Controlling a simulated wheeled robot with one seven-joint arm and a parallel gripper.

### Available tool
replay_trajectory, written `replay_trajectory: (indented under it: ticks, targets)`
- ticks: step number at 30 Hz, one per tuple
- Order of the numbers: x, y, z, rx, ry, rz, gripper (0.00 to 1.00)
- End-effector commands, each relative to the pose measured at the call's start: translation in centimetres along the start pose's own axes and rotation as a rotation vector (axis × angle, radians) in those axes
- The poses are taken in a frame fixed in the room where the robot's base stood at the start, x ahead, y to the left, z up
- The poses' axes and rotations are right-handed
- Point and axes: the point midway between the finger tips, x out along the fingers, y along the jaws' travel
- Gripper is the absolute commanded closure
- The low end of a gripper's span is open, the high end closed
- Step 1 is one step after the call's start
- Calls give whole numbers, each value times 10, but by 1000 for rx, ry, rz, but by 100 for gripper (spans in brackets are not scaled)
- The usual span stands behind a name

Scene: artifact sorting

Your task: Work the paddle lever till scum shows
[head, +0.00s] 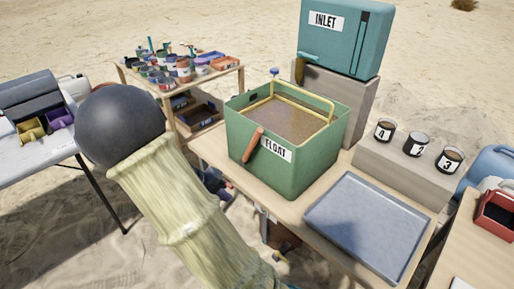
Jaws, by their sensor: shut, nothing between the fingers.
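The green tank labelled FLOAT (240,155) stands on the light wooden table. An orange-brown lever (254,145) sits on its front wall, left of the label, tilted with its upper end to the right. The tank holds brown, faintly speckled liquid (285,120); I cannot tell whether any of it is scum. A yellow frame (303,92) runs around the top of the liquid, with a bar raised at the back. My gripper is not in view; part of my arm, with a dark round joint and pale sleeve, crosses the left foreground.
A teal box labelled INLET (345,45) stands on a grey block behind the tank. A grey tray (368,222) lies in front right. Numbered jars (416,143) stand on a ledge at right. A shelf of paint cans (182,68) is behind left.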

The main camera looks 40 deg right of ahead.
Motion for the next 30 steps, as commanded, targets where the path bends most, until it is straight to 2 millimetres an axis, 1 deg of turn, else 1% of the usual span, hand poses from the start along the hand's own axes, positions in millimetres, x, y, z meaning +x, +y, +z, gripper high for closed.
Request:
replay_trajectory:
  ticks: [1, 3, 7, 12, 15, 19, 30]
  targets:
    - [-6, -7, 13, -16, -8, -93, 100]
    - [-17, -19, 30, -52, -4, -215, 100]
    - [-44, -36, 58, -112, 45, -415, 100]
    - [-82, -48, 88, -173, 169, -601, 100]
    - [-96, -50, 100, -198, 234, -656, 100]
    - [-106, -52, 108, -215, 280, -683, 100]
    - [-106, -53, 108, -219, 284, -685, 100]
